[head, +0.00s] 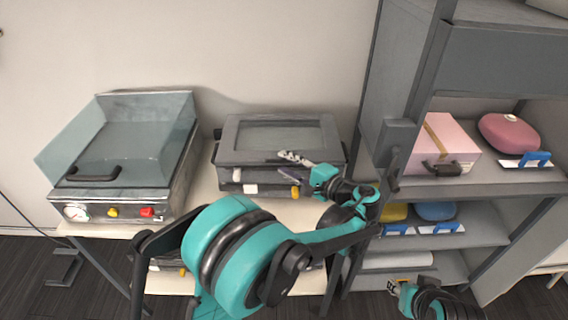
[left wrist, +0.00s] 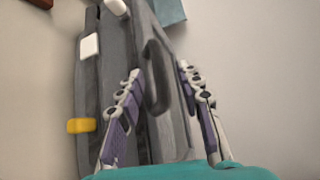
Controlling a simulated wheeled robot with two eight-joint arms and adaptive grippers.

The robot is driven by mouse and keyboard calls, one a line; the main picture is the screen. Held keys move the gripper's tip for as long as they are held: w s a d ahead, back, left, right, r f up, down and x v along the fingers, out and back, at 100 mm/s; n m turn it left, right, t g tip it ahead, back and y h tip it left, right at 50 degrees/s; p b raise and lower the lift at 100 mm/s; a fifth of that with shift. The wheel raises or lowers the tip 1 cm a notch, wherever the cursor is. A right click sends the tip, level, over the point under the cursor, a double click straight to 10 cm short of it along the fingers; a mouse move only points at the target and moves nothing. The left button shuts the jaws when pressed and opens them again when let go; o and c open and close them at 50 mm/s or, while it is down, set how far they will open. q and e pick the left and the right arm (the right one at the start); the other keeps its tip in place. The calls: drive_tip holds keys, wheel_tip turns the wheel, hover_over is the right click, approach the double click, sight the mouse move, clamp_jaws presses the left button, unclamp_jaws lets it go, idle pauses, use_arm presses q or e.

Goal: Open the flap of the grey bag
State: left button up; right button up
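The grey bag (head: 278,132) lies on the table in the head view, with its flat top closed. Its front carries a white tab (head: 223,188) and a yellow tab (head: 295,191). In the left wrist view the grey bag (left wrist: 110,50) shows close up, with a dark handle (left wrist: 157,78) lying in the gap between my fingers. My left gripper (head: 291,166) is open at the bag's front right; I cannot tell whether it touches the bag. My right gripper (head: 394,286) shows only in part, low at the right of the head view, away from the bag.
A grill-like appliance (head: 125,150) with a glass guard stands left of the bag. A grey shelf rack (head: 490,188) rises close on the right, holding a pink box (head: 447,143) and a red pouch (head: 508,134). The wall is behind.

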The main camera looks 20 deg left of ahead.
use_arm(q)
drive_tip(key=shift+x, duration=1.15)
clamp_jaws()
use_arm(e)
drive_tip(key=shift+f, duration=0.3)
use_arm(q)
drive_tip(key=shift+r, duration=0.15)
use_arm(e)
drive_tip(key=shift+r, duration=0.15)
